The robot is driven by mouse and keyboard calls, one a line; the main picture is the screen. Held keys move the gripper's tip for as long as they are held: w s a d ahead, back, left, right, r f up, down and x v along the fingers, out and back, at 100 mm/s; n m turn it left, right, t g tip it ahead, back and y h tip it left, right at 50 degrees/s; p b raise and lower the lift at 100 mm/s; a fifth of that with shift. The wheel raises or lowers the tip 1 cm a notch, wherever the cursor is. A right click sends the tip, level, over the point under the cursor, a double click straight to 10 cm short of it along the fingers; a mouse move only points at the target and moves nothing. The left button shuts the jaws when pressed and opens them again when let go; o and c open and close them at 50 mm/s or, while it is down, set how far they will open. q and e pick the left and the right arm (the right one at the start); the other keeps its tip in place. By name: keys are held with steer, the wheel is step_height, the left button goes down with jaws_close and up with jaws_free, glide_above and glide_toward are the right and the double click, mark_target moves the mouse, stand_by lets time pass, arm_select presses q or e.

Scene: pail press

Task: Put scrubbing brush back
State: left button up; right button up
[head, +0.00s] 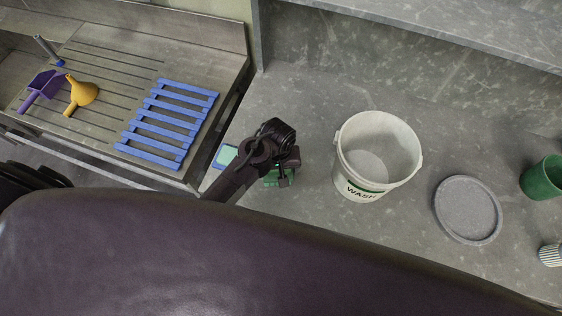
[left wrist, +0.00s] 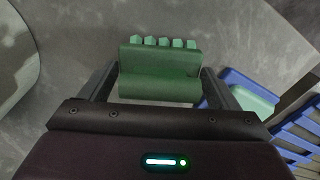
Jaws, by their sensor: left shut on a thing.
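The scrubbing brush (left wrist: 160,75) is a green block with a row of pale green bristle tufts along its far edge in the left wrist view. My left gripper (left wrist: 158,84) is shut on it, with a finger at each end. In the head view my left gripper (head: 283,168) is over the grey counter, left of the white pail, and hides most of the brush (head: 271,180). I cannot tell whether the brush touches the counter. My right gripper is not in view.
A white pail (head: 345,170) marked "WASH" stands open, with a round grey lid (head: 467,178) to its right. A blue tray (left wrist: 236,78) holding a pale green block (left wrist: 252,98) lies beside the gripper. A blue slatted rack (head: 170,122), yellow funnel (head: 82,93) and purple scoop (head: 42,88) are left. A green cup (head: 543,178) is right.

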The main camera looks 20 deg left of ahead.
arm_select(q)
steer(key=o, duration=0.5)
steer(key=shift+f, duration=0.1)
steer(key=shift+o, duration=1.3)
steer(key=shift+s, duration=0.1)
steer(key=shift+w+r, duration=0.2)
steer(key=shift+r, duration=0.1)
step_height(320, 180, up, 10)
steer(key=b, duration=0.3)
steer(key=shift+r, duration=0.25)
steer(key=shift+s+r, duration=0.1)
steer(key=shift+r, duration=0.45)
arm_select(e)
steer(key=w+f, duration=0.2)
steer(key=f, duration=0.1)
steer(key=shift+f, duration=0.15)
